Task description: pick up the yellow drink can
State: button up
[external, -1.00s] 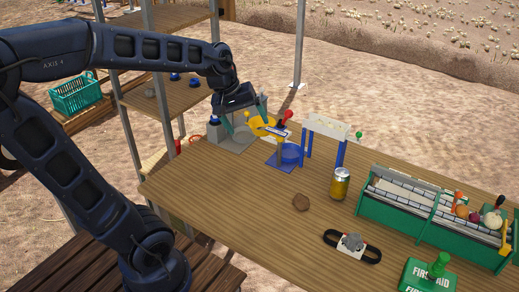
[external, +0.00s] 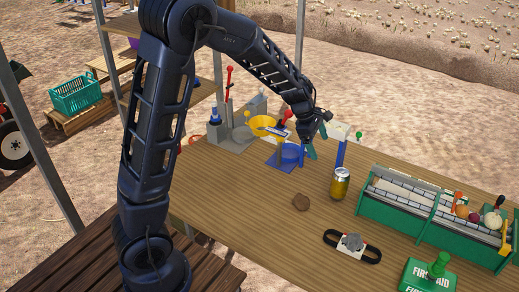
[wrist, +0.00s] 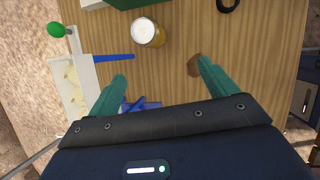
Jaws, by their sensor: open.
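The yellow drink can (external: 340,184) stands upright on the wooden table, left of the green-framed conveyor box. In the wrist view the can (wrist: 147,33) shows from above, with its pale lid, beyond the fingertips and between their lines, nearer the left one. My gripper (external: 318,142) is above the table near the white-topped blue stand, behind and left of the can. In the wrist view my gripper (wrist: 160,75) has its two green fingers wide apart with nothing between them. The can is apart from both fingers.
The white-topped stand with blue legs (external: 341,150) is close to my gripper.

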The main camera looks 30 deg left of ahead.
aim_at(340, 180)
jog(key=shift+w+d+f+n, duration=0.65)
jog(key=shift+w+d+f, duration=0.55)
jog(key=shift+f, duration=1.8)
jog(key=shift+w+d+f+n, duration=0.75)
jog(key=shift+d+f, duration=0.9)
jog(key=shift+f, duration=1.3)
jog(key=shift+w+d+f+n, duration=0.5)
jog(key=shift+w+d+f, duration=0.75)
jog(key=shift+f, duration=1.75)
jog(key=shift+s+d, duration=0.1)
jog(key=shift+s, duration=0.05)
jog(key=c, duration=1.3)
